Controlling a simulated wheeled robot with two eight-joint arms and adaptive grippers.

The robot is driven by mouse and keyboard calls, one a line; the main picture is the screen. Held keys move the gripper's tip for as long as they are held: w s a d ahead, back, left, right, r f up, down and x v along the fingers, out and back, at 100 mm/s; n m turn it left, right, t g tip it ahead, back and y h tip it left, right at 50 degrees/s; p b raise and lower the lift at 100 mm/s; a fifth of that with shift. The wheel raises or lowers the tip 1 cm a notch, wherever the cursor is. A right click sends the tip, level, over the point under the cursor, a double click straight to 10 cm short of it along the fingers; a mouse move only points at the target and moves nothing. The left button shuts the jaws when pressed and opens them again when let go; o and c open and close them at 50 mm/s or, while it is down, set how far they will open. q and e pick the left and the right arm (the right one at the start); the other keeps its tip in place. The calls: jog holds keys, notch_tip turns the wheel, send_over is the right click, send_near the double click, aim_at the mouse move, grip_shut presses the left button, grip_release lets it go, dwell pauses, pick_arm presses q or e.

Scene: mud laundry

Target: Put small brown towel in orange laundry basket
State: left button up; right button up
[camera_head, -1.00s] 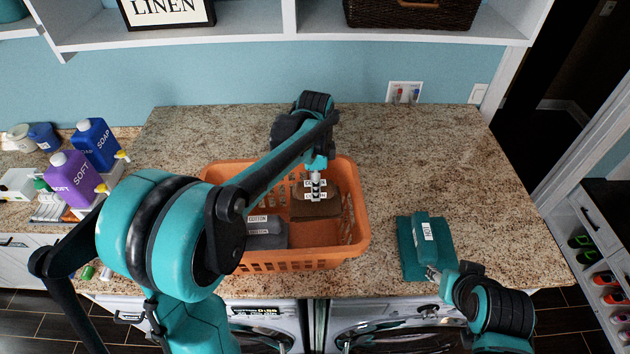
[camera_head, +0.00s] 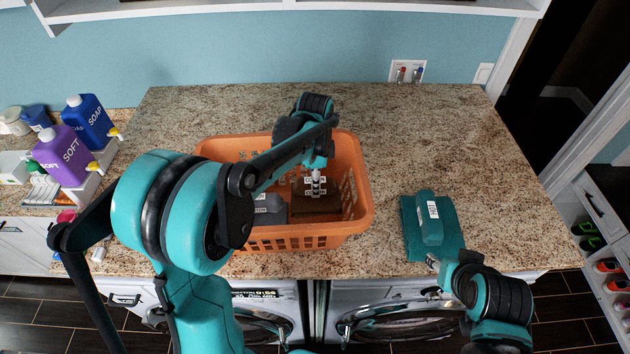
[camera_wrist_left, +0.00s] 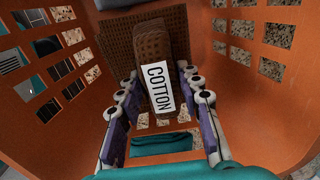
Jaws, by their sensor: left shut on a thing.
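The orange laundry basket (camera_head: 297,239) stands on the counter; it also fills the left wrist view (camera_wrist_left: 262,95). My left gripper (camera_head: 316,190) reaches down inside it. The small brown towel (camera_head: 318,205) is low in the basket. In the left wrist view the brown towel (camera_wrist_left: 160,45), with a white COTTON label, sits between my left gripper's fingers (camera_wrist_left: 160,85), which are shut on it. My right gripper (camera_head: 432,262) is at the near edge of a folded teal towel (camera_head: 412,232) right of the basket. Its fingers are too small to read.
A dark grey labelled towel (camera_head: 268,210) lies in the basket, left of the brown one. Purple SOFT (camera_head: 62,158) and blue SOAP (camera_head: 90,122) bottles stand at the left. The counter behind the basket (camera_head: 230,105) is clear. Washing machines are below the front edge.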

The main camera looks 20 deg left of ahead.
pick_arm(q)
jog(key=o, duration=1.2)
jog(key=shift+s, duration=0.1)
jog(key=shift+r, duration=0.15)
notch_tip(320, 180, up, 24)
jog(key=p, duration=0.8)
jog(key=shift+p, duration=0.3)
jog(key=shift+f, duration=0.2)
